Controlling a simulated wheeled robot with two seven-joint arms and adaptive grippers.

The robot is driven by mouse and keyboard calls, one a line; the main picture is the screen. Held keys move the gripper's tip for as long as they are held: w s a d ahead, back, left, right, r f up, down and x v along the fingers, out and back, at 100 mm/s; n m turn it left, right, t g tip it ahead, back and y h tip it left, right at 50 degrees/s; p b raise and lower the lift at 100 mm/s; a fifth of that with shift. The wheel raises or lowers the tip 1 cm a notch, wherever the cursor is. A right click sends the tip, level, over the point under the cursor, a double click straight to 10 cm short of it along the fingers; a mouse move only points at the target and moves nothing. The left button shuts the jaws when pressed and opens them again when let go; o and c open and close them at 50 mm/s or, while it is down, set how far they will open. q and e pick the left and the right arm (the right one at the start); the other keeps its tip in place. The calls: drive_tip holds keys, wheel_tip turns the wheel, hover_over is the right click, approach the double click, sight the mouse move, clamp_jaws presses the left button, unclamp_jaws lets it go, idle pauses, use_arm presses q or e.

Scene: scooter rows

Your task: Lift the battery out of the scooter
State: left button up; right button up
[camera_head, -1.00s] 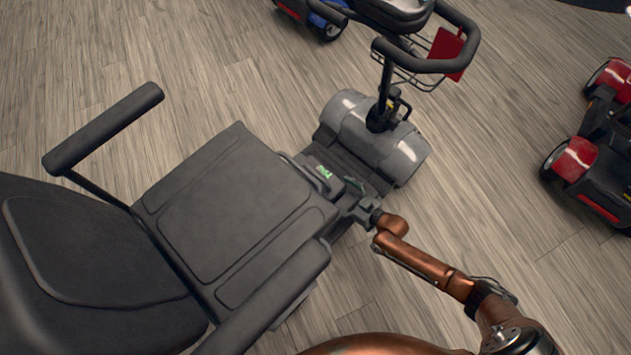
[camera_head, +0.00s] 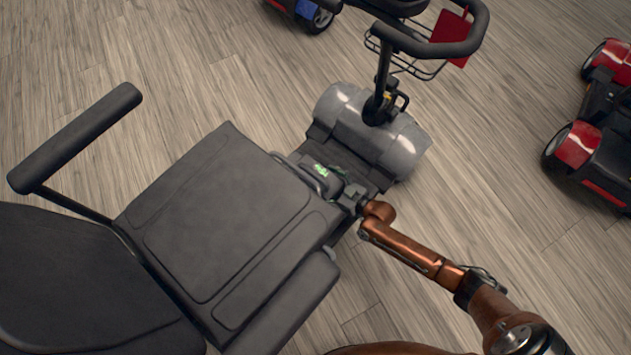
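The grey scooter (camera_head: 372,131) stands below me with its seat (camera_head: 225,225) at the left and its tiller toward the top. The battery (camera_head: 318,172), a dark block with a green marking, shows just in front of the seat's front edge; most of it is hidden by the seat. My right gripper (camera_head: 343,192) reaches in from the lower right and is at the battery's right end, close to or touching it. Its fingers are small, dark and partly hidden, so I cannot tell whether they are closed on it. My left gripper is not in view.
The seat's armrests (camera_head: 78,137) stick out on both sides, the nearer one (camera_head: 285,305) close to my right arm. A wire basket with a red panel (camera_head: 450,38) hangs at the tiller. A red scooter (camera_head: 590,150) stands at the right. Wooden floor (camera_head: 480,200) between is clear.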

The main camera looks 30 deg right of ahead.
drive_tip(key=shift+c, duration=0.4)
drive_tip(key=c, duration=1.6)
drive_tip(key=shift+w+r, duration=0.15)
drive_tip(key=shift+r, duration=0.15)
drive_tip(key=shift+c, duration=0.9)
drive_tip(key=shift+r, duration=0.15)
